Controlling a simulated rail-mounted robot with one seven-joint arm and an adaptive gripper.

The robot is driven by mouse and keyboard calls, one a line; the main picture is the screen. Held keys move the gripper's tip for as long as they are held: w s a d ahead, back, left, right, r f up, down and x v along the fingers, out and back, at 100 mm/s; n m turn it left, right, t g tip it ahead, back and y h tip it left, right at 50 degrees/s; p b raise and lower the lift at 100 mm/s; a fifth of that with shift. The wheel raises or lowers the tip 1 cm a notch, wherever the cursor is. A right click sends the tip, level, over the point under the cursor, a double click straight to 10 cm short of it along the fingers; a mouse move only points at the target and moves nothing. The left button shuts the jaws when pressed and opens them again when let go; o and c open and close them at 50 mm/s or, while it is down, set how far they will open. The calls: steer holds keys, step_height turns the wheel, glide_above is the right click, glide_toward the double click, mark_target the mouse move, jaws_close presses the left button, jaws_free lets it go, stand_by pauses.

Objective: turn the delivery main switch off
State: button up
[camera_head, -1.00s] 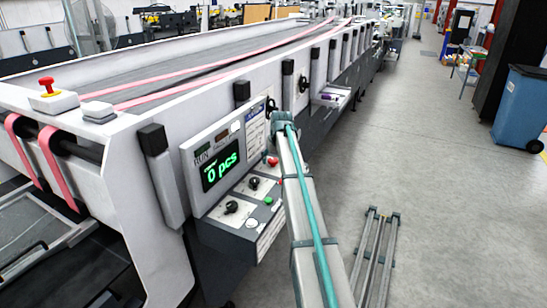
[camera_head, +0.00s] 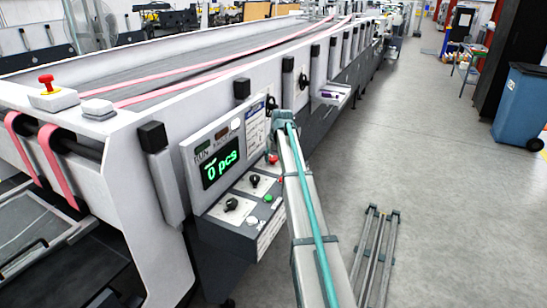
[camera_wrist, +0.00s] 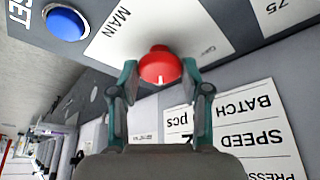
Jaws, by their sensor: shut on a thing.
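The red main switch knob (camera_wrist: 158,64) is in the middle of the wrist view, on a panel plate marked MAIN (camera_wrist: 118,26). A short white mark shows on its lower edge. My gripper (camera_wrist: 159,78) has one teal fingertip on each side of the knob and is shut on it. In the head view the red knob (camera_head: 273,159) shows small at the right end of the control panel, beside my arm. The fingertips cannot be made out there.
A blue button (camera_wrist: 65,23) sits beside the MAIN plate. The control box (camera_head: 229,222) has black knobs and a green button below the lit counter display (camera_head: 220,169). A red emergency button (camera_head: 46,84) stands on the machine's corner. The floor to the right is mostly clear.

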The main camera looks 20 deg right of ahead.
steer(key=n+b, duration=0.1)
steer(key=n, duration=0.1)
steer(key=n+y+b, duration=0.1)
steer(key=n, duration=0.1)
steer(key=shift+w+d+f, duration=0.1)
steer(key=shift+d, duration=0.1)
steer(key=n+y+b, duration=0.1)
steer(key=n, duration=0.1)
steer(key=n+g+y+b, duration=0.1)
steer(key=n, duration=0.2)
steer(key=shift+w+d+n, duration=0.15)
steer(key=shift+n, duration=0.15)
steer(key=n+g+y+b, duration=0.1)
steer(key=n+b, duration=0.1)
steer(key=n, duration=0.2)
steer(key=shift+w+g, duration=0.1)
steer(key=shift+g, duration=0.3)
steer(key=shift+n+g+y+b, duration=0.3)
steer(key=shift+n+g+b, duration=0.45)
steer(key=shift+n, duration=1.25)
steer(key=o, duration=1.1)
